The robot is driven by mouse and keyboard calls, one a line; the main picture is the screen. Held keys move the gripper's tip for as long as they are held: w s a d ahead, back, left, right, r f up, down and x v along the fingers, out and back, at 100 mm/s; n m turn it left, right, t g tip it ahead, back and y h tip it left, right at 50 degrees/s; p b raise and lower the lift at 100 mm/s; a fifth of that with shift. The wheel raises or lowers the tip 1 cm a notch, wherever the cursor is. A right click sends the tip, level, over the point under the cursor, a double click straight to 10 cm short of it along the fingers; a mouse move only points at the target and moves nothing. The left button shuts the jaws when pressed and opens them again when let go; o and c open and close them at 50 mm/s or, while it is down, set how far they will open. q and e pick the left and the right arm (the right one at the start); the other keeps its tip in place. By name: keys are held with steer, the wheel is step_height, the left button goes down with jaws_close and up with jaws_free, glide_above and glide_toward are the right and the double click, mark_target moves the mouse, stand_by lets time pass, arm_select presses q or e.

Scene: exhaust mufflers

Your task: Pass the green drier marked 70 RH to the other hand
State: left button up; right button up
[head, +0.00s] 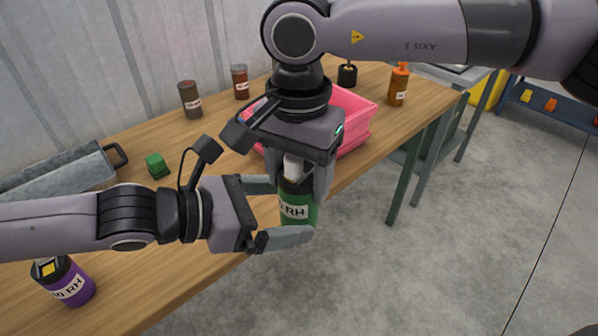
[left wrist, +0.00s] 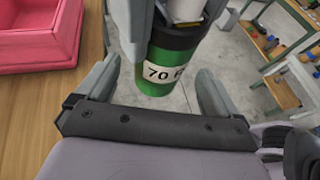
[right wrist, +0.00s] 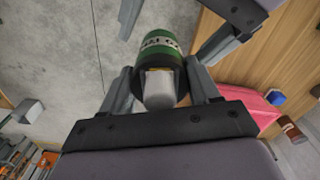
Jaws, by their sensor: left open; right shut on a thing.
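The green drier (head: 297,208) hangs upright below my right gripper (head: 300,180) in the head view, past the table's front edge. It has a black upper part, a pale top and a white label; "70 R" reads in the left wrist view (left wrist: 165,72). My right gripper is shut on its upper part, as the right wrist view (right wrist: 160,85) also shows. My left gripper (head: 280,212) is open, with its fingers on either side of the drier's green lower body. Whether the left fingers touch it I cannot tell.
A pink bin (head: 350,105) stands on the wooden table (head: 225,150) behind the grippers. A purple drier (head: 72,285) is at the front left, a green cube (head: 157,165) and grey tray (head: 60,180) at left. Brown, red and orange containers (head: 398,85) stand farther back.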

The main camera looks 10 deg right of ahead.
arm_select(q)
steer(key=v, duration=0.8)
steer(key=shift+a, duration=0.15)
steer(key=s+d+r+n+g+h, duration=0.1)
steer(key=s+d+n+g, duration=0.1)
steer(key=s+d+n, duration=0.4)
steer(key=d+f+n+y, duration=0.1)
steer(key=d+f+n, duration=0.1)
steer(key=f+n, duration=0.9)
steer(key=d+f+n, duration=0.2)
steer(key=f+n, duration=0.8)
steer(key=a+f+n+t+y, duration=0.4)
steer(key=a+f+n, duration=0.5)
steer(key=n, duration=0.2)
steer(key=s+a+f+n+t+y, duration=0.1)
steer(key=a+n+t+y, duration=0.1)
steer(key=a+n, duration=0.3)
steer(key=s+a+f+n+t+y, duration=0.1)
steer(key=a+n+y, duration=0.3)
steer(key=a, duration=0.7)
steer(key=shift+s+a+f+n+t+y, duration=0.15)
steer(key=shift+s+f+n+t+y, duration=0.3)
steer(key=shift+n+t, duration=0.3)
